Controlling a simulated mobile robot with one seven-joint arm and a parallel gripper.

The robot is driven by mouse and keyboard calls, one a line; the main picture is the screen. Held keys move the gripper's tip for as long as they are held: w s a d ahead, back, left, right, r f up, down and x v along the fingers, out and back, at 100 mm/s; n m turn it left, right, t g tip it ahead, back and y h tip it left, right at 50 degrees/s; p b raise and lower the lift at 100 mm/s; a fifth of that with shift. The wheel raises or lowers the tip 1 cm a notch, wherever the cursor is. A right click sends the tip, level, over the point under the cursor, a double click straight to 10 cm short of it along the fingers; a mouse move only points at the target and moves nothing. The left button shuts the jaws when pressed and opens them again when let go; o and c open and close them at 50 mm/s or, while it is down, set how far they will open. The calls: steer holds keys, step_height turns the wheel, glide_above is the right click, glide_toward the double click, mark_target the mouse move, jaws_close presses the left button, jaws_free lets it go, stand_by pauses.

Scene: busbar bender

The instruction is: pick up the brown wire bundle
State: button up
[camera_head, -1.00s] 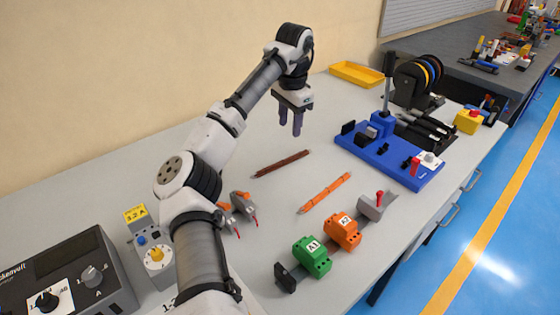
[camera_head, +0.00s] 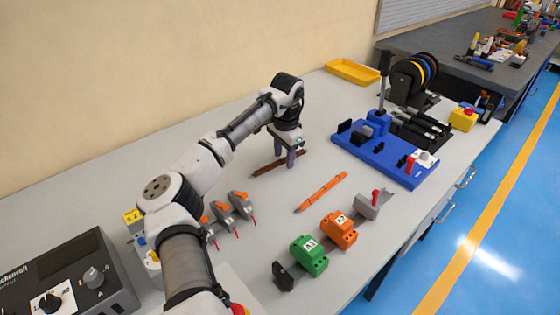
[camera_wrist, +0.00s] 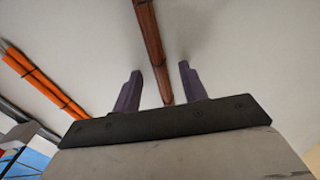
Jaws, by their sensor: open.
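The brown wire bundle (camera_head: 268,167) lies on the grey table, slanting up to the right. My gripper (camera_head: 286,160) is low over its right part, fingers pointing down. In the wrist view the bundle (camera_wrist: 150,45) runs between the two purple fingers of my gripper (camera_wrist: 160,85), with a gap on each side. The fingers are open and hold nothing. How far the fingertips are above the table is hard to tell. Part of the bundle is hidden behind the fingers in the head view.
An orange wire bundle (camera_head: 321,192) lies nearby, to the right. A blue bender base (camera_head: 385,160) stands farther right. Green (camera_head: 309,257) and orange (camera_head: 339,230) blocks are in front, and several grey-orange tools (camera_head: 222,213) lie left. A yellow tray (camera_head: 352,71) is at the back.

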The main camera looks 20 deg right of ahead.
steer(key=shift+c, duration=0.2)
jaws_close()
steer(key=shift+r, duration=0.1)
